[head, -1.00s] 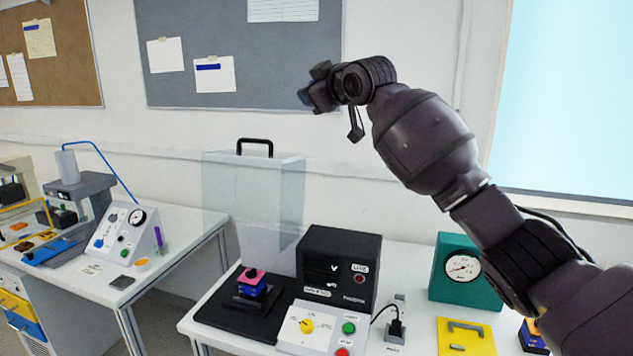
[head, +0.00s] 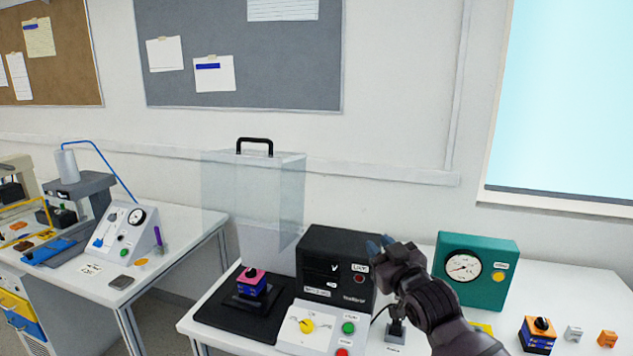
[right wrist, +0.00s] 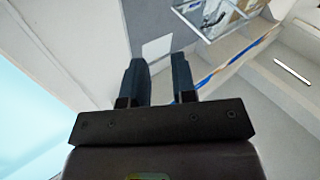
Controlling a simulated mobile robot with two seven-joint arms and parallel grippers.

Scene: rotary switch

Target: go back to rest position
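My right gripper (head: 381,243) is in the lower right of the head view, in front of the black instrument box (head: 341,261) and covering its right edge. In the right wrist view the two fingers of this gripper (right wrist: 157,82) stand apart with nothing between them. A rotary switch block (head: 251,281), pink and blue with a black knob, sits on the black plate at the left of the bench. The control panel (head: 322,327) has a yellow knob and green and red buttons. My left gripper is not in view.
A transparent cover (head: 254,195) with a black handle stands behind the plate. A teal gauge box (head: 476,271) is right of my arm. An orange and blue switch block (head: 538,335) and small parts are further right. A second bench (head: 172,237) is at left.

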